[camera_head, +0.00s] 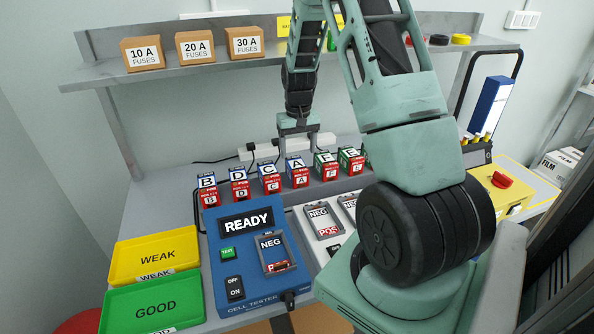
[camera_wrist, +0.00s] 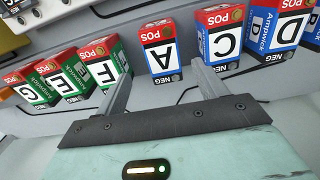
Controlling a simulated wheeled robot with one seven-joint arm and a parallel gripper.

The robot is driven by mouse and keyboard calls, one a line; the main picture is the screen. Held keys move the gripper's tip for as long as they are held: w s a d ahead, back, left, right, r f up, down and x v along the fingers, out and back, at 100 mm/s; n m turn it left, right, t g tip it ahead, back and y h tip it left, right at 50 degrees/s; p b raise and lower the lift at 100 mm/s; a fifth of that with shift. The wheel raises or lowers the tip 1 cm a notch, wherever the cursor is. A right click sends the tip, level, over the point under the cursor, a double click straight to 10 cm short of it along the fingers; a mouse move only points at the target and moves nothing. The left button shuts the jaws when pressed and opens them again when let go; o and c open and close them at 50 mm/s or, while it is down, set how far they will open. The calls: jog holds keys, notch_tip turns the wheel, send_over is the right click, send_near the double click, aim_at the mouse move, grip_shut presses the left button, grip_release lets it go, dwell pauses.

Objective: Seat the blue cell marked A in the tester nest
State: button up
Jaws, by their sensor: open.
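The blue cell marked A (camera_head: 295,167) stands upright in a row of cells behind the tester. In the wrist view the A cell (camera_wrist: 162,58) appears upside down, with a red POS end and a blue NEG end. My gripper (camera_head: 298,147) is just above and behind it. In the wrist view my open gripper (camera_wrist: 159,72) has its fingertips to either side of the A cell, with no visible grip on it. The tester nest (camera_head: 274,252), marked NEG and POS, is on the blue cell tester (camera_head: 219,277) and looks empty. The tester display reads READY.
A yellow WEAK tray (camera_head: 130,268) and green GOOD tray (camera_head: 190,302) lie left of the tester. A shelf (camera_head: 105,76) with fuse boxes is above.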

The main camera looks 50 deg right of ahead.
aim_at(297, 163)
jog(key=shift+w+a+f+p, duration=0.1)
jog(key=shift+f+p, duration=0.4)
jog(key=shift+f, duration=1.2)
jog(key=shift+a+f+p, duration=0.1)
jog(key=shift+f+p, duration=0.35)
jog(key=shift+f, duration=1.2)
jog(key=c, duration=1.4)
jog(key=shift+r, duration=0.1)
